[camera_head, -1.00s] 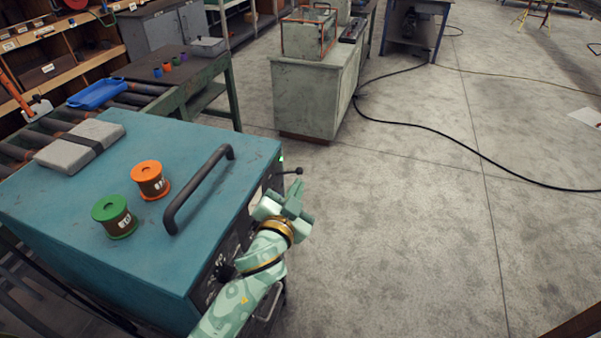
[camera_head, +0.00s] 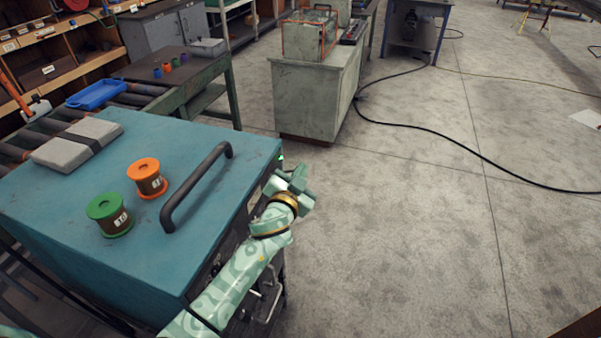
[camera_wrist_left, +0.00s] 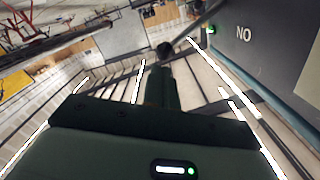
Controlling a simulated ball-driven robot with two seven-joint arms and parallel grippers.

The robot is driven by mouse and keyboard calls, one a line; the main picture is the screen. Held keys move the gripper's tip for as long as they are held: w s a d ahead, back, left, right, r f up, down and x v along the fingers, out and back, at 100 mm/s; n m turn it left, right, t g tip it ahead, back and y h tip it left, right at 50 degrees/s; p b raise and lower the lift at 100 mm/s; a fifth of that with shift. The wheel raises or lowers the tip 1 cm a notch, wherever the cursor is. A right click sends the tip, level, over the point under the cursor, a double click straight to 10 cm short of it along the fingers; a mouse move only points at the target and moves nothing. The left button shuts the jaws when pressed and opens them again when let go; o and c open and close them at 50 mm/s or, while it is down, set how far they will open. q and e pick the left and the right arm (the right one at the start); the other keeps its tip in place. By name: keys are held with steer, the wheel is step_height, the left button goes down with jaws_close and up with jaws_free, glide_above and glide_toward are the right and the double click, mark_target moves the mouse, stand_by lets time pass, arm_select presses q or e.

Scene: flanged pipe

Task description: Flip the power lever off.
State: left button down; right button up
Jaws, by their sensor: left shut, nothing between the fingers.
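The power lever (camera_wrist_left: 165,48) shows in the left wrist view as a black ball knob on a dark rod. The knob is just beyond the tips of my left gripper (camera_wrist_left: 161,82); I cannot tell whether they touch. My left gripper is shut and empty. In the head view my left gripper (camera_head: 299,176) is beside the right front edge of the teal-topped cabinet (camera_head: 110,250) and hides the lever. In the left wrist view the cabinet's dark panel (camera_wrist_left: 275,45) bears letters reading "NO" and a green light (camera_wrist_left: 210,30). My right gripper is not in view.
A black bar handle (camera_head: 197,190), a green spool (camera_head: 109,214), an orange spool (camera_head: 147,178) and a grey strapped block (camera_head: 75,145) are on the cabinet top. A pale cabinet (camera_head: 315,100) stands behind. The floor at right is open, with a black cable (camera_head: 440,136).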

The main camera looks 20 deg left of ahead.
arm_select(q)
steer(key=shift+d+f+m+b, duration=0.2)
steer(key=shift+f+m+b, duration=0.05)
steer(key=shift+m+b, duration=0.1)
